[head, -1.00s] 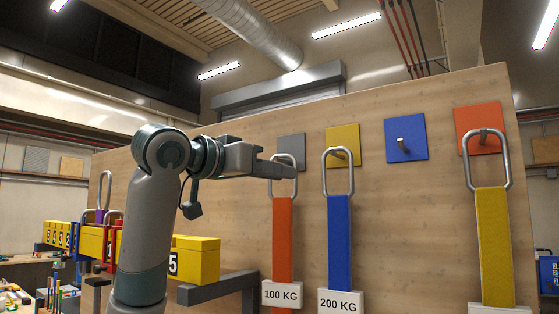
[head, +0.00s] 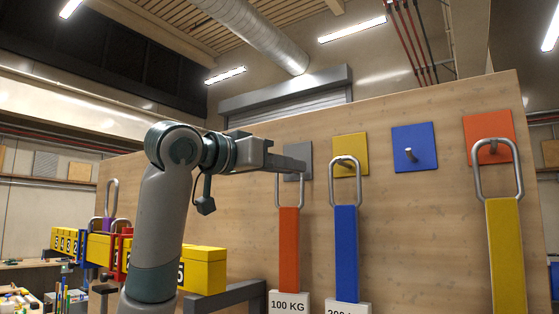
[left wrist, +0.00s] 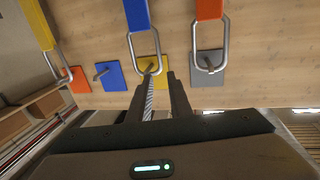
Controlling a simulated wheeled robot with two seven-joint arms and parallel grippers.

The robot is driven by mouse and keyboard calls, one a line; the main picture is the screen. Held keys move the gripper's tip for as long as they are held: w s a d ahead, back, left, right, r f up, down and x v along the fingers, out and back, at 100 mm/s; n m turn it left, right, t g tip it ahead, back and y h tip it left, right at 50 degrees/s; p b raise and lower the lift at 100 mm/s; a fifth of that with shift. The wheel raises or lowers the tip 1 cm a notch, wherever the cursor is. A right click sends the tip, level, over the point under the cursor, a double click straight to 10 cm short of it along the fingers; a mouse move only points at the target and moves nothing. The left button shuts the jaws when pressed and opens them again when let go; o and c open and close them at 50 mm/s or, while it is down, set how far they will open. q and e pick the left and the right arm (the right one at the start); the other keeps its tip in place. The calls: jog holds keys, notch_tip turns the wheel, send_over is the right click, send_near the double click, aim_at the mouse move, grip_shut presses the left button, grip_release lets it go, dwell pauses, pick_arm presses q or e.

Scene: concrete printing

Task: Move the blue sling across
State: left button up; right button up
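The blue sling (head: 346,255) hangs by its metal link (head: 346,178) from the peg on the yellow plate (head: 351,150), with a weight block below. It shows in the left wrist view (left wrist: 137,14), its link just beyond my fingertips. My left gripper (head: 302,165) is in front of the grey plate, left of the blue sling's link. The left wrist view shows its two fingers (left wrist: 161,78) apart and empty. Contact with the link cannot be told. The blue plate (head: 414,147) has a bare peg. My right gripper is not in view.
An orange sling (head: 289,250) hangs at the grey plate (head: 297,150), close to my left gripper. A yellow sling (head: 506,255) hangs at the orange plate (head: 488,128). Yellow numbered blocks (head: 204,270) stand at lower left. The wooden panel (head: 400,220) is close ahead.

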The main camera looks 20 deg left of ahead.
aim_at(331, 170)
pick_arm(q)
jog(key=p+x, duration=0.7)
jog(key=x, duration=0.6)
jog(key=shift+w+d+r, duration=0.1)
jog(key=shift+w+r, duration=0.05)
jog(key=shift+r, duration=0.05)
jog(key=shift+p+x, duration=0.4)
jog(key=shift+x, duration=0.35)
jog(key=shift+f, duration=0.15)
jog(key=shift+c, duration=0.6)
grip_shut()
